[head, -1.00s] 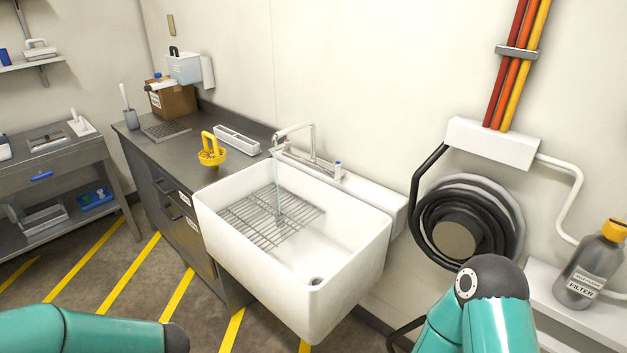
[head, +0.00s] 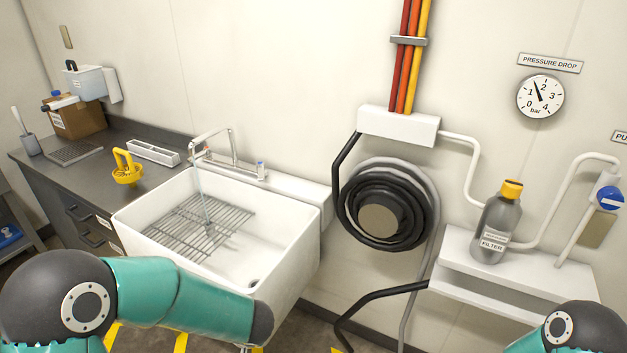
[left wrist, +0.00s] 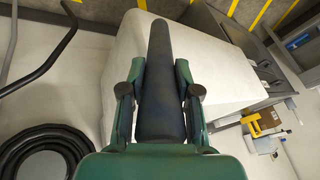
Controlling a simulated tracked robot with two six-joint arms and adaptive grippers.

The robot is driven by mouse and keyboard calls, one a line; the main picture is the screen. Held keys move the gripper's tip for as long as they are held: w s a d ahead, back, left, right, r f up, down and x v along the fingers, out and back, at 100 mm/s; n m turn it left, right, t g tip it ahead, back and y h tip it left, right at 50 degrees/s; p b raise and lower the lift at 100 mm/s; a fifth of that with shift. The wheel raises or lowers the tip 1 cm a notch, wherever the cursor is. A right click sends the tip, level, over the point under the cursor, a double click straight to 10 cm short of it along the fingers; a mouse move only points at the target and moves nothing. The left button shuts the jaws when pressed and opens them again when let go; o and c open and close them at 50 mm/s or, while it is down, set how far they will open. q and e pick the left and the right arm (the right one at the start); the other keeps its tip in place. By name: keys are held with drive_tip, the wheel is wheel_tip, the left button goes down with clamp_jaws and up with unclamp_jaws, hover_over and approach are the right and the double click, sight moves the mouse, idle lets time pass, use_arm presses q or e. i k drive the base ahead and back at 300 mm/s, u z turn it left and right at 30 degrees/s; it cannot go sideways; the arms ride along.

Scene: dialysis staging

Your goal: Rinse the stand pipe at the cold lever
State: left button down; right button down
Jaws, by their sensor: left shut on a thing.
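My left gripper (left wrist: 157,98) shows in the left wrist view, with both fingers closed around a dark, slightly tapered tube, seemingly the stand pipe (left wrist: 158,60). The pipe points away from the gripper, over the white sink's side (left wrist: 220,75). In the head view the sink (head: 295,238) has a chrome tap (head: 232,150); a thin water stream (head: 201,190) falls from its spout into the basin. A blue-marked lever (head: 261,169) is at the tap's right end. Both grippers and the pipe are outside the head view; only my arm links show there.
A wire rack (head: 185,232) lies in the basin, with a drain to its right. A yellow handled item (head: 127,168) and a white tray (head: 153,152) are on the counter left. A black hose coil (head: 350,205) and a shelf (head: 520,270) with a filter bottle (head: 497,222) are right.

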sight(260, 166)
drive_tip(key=z, duration=0.15)
drive_tip(key=k, duration=0.65)
drive_tip(key=u, duration=0.95)
drive_tip(key=i, duration=1)
drive_tip(key=u, duration=0.15)
